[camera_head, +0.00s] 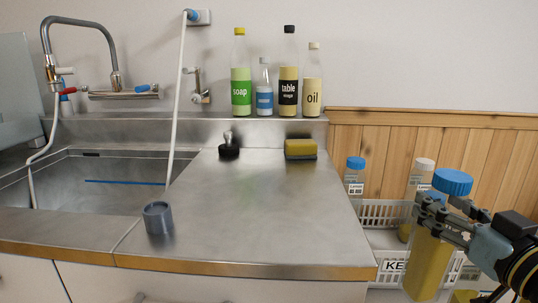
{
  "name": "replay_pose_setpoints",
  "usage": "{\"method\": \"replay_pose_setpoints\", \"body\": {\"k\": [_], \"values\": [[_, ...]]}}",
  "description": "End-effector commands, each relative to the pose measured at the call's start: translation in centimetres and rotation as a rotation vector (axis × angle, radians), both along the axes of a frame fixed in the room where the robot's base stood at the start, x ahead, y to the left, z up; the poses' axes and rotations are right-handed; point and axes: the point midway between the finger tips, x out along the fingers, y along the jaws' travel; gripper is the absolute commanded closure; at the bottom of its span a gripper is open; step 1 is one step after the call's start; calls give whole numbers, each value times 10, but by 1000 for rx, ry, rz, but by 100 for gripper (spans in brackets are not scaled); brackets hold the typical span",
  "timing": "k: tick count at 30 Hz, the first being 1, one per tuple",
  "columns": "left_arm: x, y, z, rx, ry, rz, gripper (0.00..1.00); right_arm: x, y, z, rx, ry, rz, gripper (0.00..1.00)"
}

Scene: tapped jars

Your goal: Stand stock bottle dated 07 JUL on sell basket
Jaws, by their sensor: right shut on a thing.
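My right gripper (430,222) comes in from the right and is shut on a jar-like bottle (428,268) with a blue cap and yellow contents. It holds the bottle nearly upright, in front of a white basket (380,212). No date shows on the held bottle. A second blue-capped bottle (355,178) with a small, unreadable date label stands at the basket's back left. A white-capped bottle (423,178) stands behind my gripper. The basket's front label (392,266) shows "KE", the rest hidden by the held bottle. No "sell" label is readable. My left gripper is out of view.
A steel counter (255,215) with a sink (100,185) fills the left and middle. On it are a grey cup (158,217), a black stopper-like object (229,150) and a yellow sponge (300,149). Soap (241,80) and other bottles line the back ledge. The counter's middle is clear.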

Motion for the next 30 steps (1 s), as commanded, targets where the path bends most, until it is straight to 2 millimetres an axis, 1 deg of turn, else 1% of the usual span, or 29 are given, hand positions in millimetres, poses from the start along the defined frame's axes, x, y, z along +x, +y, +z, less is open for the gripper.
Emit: {"method": "replay_pose_setpoints", "body": {"k": [5,9,12,13,15,17,30], "values": [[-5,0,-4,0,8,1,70,-28,24,21,-2,-5,122,100],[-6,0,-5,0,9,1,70,-53,53,49,-3,-7,253,100],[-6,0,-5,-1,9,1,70,-61,67,66,-2,-8,309,100],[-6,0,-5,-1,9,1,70,-63,70,69,-2,-7,320,100],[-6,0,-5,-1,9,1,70,-65,74,73,0,-6,337,100],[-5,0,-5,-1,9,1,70,-66,75,72,1,-4,341,100],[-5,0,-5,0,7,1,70,-65,74,71,2,-5,340,100]]}}
